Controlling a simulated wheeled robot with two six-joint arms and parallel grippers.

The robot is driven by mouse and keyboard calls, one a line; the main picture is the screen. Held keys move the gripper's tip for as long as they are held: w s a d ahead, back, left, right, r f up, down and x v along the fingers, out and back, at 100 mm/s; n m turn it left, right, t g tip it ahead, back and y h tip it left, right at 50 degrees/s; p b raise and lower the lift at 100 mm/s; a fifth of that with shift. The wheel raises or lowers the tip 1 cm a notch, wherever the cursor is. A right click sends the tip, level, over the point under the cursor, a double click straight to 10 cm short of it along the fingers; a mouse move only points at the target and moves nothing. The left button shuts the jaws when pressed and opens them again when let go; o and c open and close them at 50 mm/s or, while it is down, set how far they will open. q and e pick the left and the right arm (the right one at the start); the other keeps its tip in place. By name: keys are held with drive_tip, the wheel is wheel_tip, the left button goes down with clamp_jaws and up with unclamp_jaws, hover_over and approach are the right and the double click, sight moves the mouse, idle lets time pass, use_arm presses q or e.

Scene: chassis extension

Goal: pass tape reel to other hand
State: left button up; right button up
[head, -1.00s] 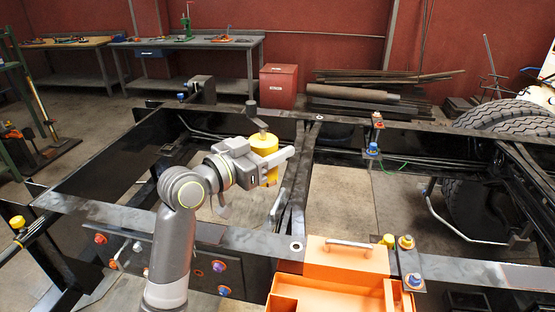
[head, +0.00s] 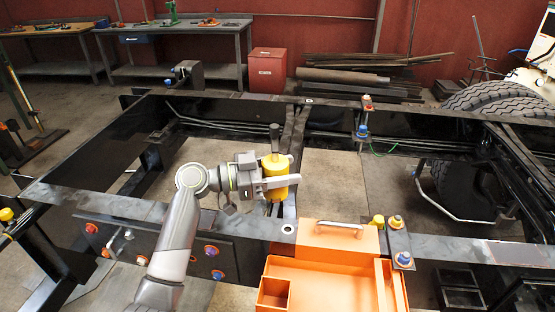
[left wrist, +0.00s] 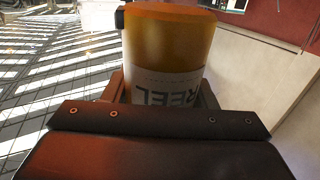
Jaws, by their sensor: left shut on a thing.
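The tape reel (head: 275,178) is a yellow cylinder with a dark handle on top. My left gripper (head: 277,183) is shut on it and holds it upright above the frame opening, beside the dark cross member. In the left wrist view the reel (left wrist: 168,50) fills the top middle, between the fingers, with a pale label reading "REEL". Its lower part is hidden behind the gripper body in that view. My right gripper is not in view.
An orange toolbox (head: 330,270) with a raised lid stands at the front. The black chassis frame (head: 130,205) surrounds the opening, with bolts along its near rail. Tires (head: 500,98) stand at the right, and a red box (head: 267,68) sits behind.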

use_arm(q)
drive_tip(key=shift+s+d+f, duration=0.1)
drive_tip(key=shift+s+f, duration=0.1)
drive_tip(key=shift+f, duration=0.05)
drive_tip(key=s+a+f+m+g, duration=0.1)
drive_tip(key=s+f+g, duration=0.1)
drive_tip(key=s, duration=0.5)
drive_tip(key=s+a+f+m+g, duration=0.1)
drive_tip(key=s+f+g, duration=0.1)
drive_tip(key=s, duration=0.5)
drive_tip(key=shift+s+f+m+h, duration=0.3)
drive_tip(key=shift+f+h, duration=0.1)
drive_tip(key=shift+a, duration=0.1)
idle(0.3)
drive_tip(key=s+a+f+n+t+y, duration=0.2)
drive_tip(key=a+n+t+y, duration=0.7)
drive_tip(key=a+t, duration=0.5)
drive_tip(key=shift+s+a+n+t, duration=0.3)
drive_tip(key=shift+s+n, duration=0.25)
drive_tip(key=shift+n, duration=0.65)
